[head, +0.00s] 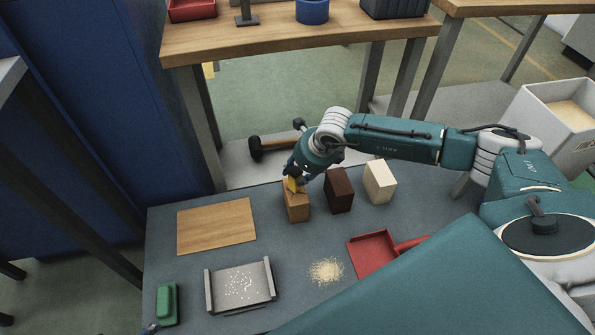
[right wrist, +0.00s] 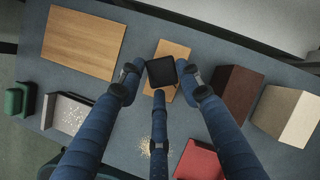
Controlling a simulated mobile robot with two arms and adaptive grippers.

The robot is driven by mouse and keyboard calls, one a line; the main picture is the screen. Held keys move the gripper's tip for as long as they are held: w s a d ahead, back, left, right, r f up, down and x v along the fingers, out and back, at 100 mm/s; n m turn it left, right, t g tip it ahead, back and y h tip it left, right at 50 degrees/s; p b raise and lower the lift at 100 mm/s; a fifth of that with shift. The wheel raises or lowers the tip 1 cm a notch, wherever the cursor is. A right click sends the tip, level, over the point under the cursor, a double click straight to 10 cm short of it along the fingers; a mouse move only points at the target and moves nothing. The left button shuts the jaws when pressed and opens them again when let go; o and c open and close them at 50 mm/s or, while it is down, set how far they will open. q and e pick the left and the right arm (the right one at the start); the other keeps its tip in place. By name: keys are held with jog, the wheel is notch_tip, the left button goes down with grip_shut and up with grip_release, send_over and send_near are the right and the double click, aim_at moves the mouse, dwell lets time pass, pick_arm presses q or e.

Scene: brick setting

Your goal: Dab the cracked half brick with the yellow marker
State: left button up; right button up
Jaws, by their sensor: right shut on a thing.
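My right gripper (head: 296,178) is shut on the yellow marker (head: 291,184) over the orange-tan half brick (head: 298,208). In the right wrist view its blue fingers (right wrist: 160,82) close around the marker's dark square end (right wrist: 162,71), with the tan brick (right wrist: 172,50) behind it. The marker's tip is hidden, so I cannot tell if it touches the brick. A dark brown half brick (head: 338,191) and a cream one (head: 380,182) stand to the right. No crack is clear on any brick. A small dark blue tip, possibly my left gripper (head: 150,328), shows at the lower left.
On the grey bench (head: 270,240) lie a wooden board (head: 216,227), a metal tray (head: 240,286) with white grains, a green block (head: 167,304), a sand pile (head: 326,271) and a red dustpan (head: 375,254). A hammer (head: 272,145) lies beyond the bench.

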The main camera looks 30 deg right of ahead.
pick_arm(q)
jog(key=shift+w+d+r, duration=0.15)
jog(key=shift+w, duration=0.3)
pick_arm(e)
jog(key=shift+f, duration=0.15)
dwell(0.6)
jog(key=shift+r+p, duration=0.8)
jog(key=shift+r, duration=0.45)
pick_arm(q)
jog(key=s+a+g, duration=0.1)
jog(key=s+g, duration=0.1)
jog(key=s, duration=0.3)
pick_arm(e)
jog(key=shift+r, duration=0.3)
notch_tip(320, 180, up, 2)
jog(key=shift+p, duration=0.95)
pick_arm(q)
jog(key=p+x, duration=0.1)
jog(key=x, duration=0.6)
pick_arm(e)
jog(key=shift+r, duration=1)
pick_arm(q)
jog(key=shift+a, duration=0.15)
